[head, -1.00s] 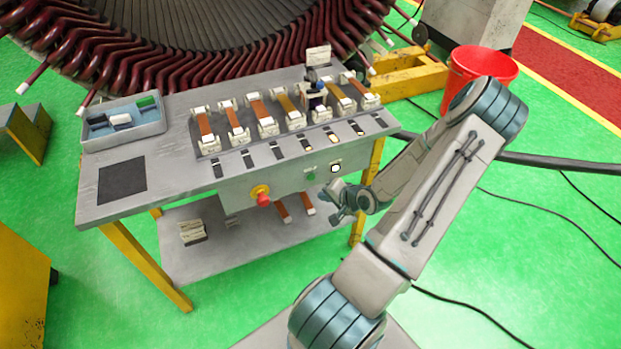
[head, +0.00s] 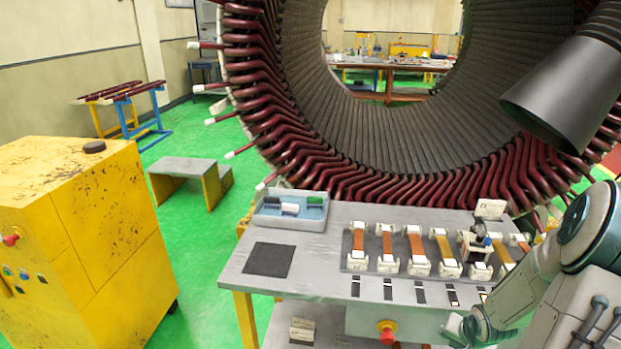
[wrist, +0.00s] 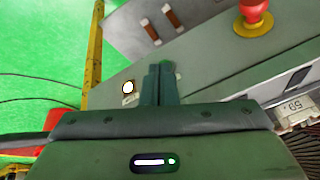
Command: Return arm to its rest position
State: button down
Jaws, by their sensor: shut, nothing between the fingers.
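My arm (head: 575,235) is folded at the lower right of the head view. My gripper (head: 468,328) is low in front of the workbench's front panel, small and partly cut off there. In the wrist view my gripper (wrist: 160,78) has its two fingers together with nothing between them. They point toward the bench front, close to a lit white button (wrist: 128,87). I cannot tell whether they touch the panel.
The workbench (head: 325,262) carries a row of orange strips in white holders and a blue-grey tray (head: 290,222). A red stop knob (head: 387,330) sticks out of its front. A yellow cabinet (head: 85,235) stands left; the big stator (head: 400,130) is behind.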

jog(key=s+a+r+n+g+h, duration=0.1)
jog(key=a+r+n, duration=0.1)
jog(key=a+r, duration=0.45)
jog(key=s+a+r+n+h, duration=0.15)
jog(key=a+r, duration=0.25)
jog(key=r, duration=0.5)
jog(key=s+a+r+n+y, duration=0.1)
jog(key=s+a+r+n, duration=0.1)
jog(key=s+a+r, duration=0.2)
jog(key=s+a+r+n+y, duration=0.2)
jog(key=s+a+r, duration=0.2)
jog(key=a, duration=0.6)
jog(key=shift+s+r, duration=0.25)
jog(key=shift+s, duration=0.7)
jog(key=shift+d+n+y, duration=0.1)
jog(key=shift+n+y, duration=0.15)
